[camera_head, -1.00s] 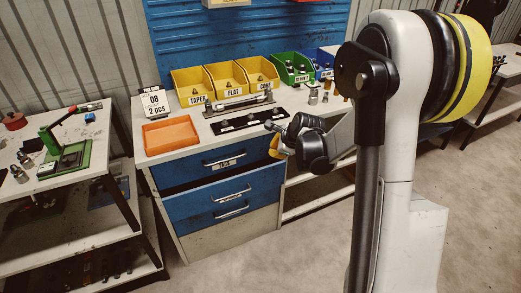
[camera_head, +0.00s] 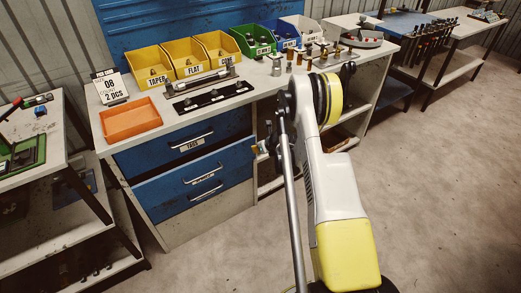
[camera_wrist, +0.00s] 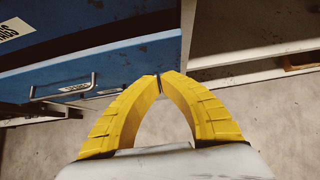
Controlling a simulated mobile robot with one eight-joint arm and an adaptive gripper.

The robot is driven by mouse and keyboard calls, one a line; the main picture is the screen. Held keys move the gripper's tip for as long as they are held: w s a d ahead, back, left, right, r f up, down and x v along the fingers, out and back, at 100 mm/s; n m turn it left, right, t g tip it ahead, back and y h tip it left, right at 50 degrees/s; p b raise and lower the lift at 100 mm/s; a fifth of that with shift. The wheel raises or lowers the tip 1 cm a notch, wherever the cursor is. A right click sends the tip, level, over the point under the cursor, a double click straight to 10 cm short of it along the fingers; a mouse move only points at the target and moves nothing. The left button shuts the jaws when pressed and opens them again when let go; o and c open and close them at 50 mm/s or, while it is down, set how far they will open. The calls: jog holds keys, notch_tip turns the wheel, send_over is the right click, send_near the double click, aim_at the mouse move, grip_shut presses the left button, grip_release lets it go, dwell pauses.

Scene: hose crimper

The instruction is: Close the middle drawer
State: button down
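The middle drawer (camera_head: 165,191) is blue with a metal bar handle and a small label. It stands out from the cabinet below the blue top drawer (camera_head: 160,155), with a dark gap above it. Its front and handle also show in the wrist view (camera_wrist: 130,62). My gripper (camera_head: 257,150) is at the right end of the middle drawer, partly hidden by my arm. In the wrist view its yellow fingers (camera_wrist: 159,75) meet at the tips with nothing between them. The tips appear close to the drawer's right edge; I cannot tell if they touch.
The bench above holds an orange tray (camera_head: 131,120), yellow bins (camera_head: 153,67), a green bin (camera_head: 253,40) and a black plate (camera_head: 213,97). Another bench (camera_head: 20,175) stands at the left. An open shelf is right of the drawers. The floor (camera_head: 430,190) at the right is clear.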

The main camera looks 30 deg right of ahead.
aim_at(247, 144)
jog(key=w, duration=0.1)
jog(key=w+f+b, duration=0.1)
jog(key=w, duration=0.1)
jog(key=w+f+b, duration=0.1)
jog(key=w, duration=0.1)
jog(key=shift+w+f, duration=0.1)
jog(key=shift+f, duration=0.15)
jog(key=shift+w+r, duration=0.1)
jog(key=shift+w, duration=0.45)
jog(key=shift+r, duration=0.1)
